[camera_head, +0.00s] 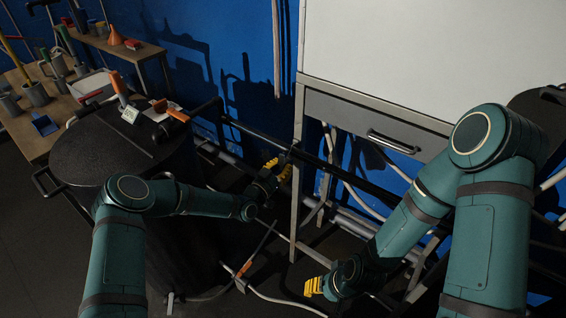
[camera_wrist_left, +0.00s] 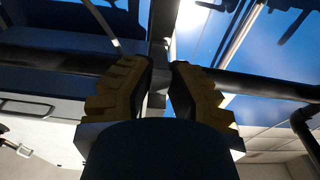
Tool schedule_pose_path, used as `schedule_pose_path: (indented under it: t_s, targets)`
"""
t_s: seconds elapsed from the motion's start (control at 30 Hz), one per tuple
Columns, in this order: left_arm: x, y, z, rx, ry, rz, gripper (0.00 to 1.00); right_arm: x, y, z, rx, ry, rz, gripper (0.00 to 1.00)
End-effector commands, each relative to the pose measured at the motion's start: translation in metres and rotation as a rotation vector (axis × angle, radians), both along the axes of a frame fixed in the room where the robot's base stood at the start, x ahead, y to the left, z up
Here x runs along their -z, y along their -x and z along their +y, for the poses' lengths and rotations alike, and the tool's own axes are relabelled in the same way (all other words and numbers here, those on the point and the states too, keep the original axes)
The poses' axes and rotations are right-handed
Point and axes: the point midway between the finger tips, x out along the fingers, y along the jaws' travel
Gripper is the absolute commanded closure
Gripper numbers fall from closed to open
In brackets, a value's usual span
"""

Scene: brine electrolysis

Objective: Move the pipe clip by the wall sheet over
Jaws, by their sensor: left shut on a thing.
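My left gripper (camera_head: 279,166) has yellow fingers and is at the dark pipe (camera_head: 335,168) that runs along the blue wall (camera_head: 240,60), beside the leg of the white cabinet. In the left wrist view the gripper's fingers (camera_wrist_left: 160,85) are shut on a small dark piece at the pipe (camera_wrist_left: 255,84), which I take to be the pipe clip (camera_wrist_left: 157,75). The fingers hide most of the clip, and in the head view it is too dark to make out. My right gripper (camera_head: 313,287) hangs low, apart from the pipe; its jaw opening is unclear.
A white cabinet with a grey drawer (camera_head: 372,125) stands at the right, above the pipe. A large black drum (camera_head: 90,160) with tools on its lid stands at the left. Loose cables (camera_head: 290,300) lie on the floor. A wooden bench (camera_head: 30,130) is at the far left.

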Motion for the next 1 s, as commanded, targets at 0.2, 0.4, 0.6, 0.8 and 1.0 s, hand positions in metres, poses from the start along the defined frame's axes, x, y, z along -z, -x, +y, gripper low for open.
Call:
schedule_pose_path:
  t_s: [0.2,0.4,0.6,0.8,1.0]
  targets:
    - [-0.015,0.001,0.000,0.002,-0.123,0.162,1.00,-0.026,0.004,0.001,-0.003,-0.002,0.009,0.53]
    - [-0.020,0.001,0.000,0.002,-0.235,0.315,1.00,-0.040,0.003,0.000,0.001,-0.001,0.008,0.53]
    - [-0.026,0.000,-0.001,0.001,-0.346,0.467,1.00,-0.050,-0.001,0.000,0.008,0.000,0.000,0.53]
    - [-0.030,-0.002,-0.003,0.001,-0.457,0.619,1.00,-0.057,-0.003,-0.001,0.012,0.002,-0.006,0.53]
    - [-0.034,-0.005,-0.005,0.000,-0.567,0.771,1.00,-0.060,-0.005,-0.001,0.014,0.002,-0.009,0.53]
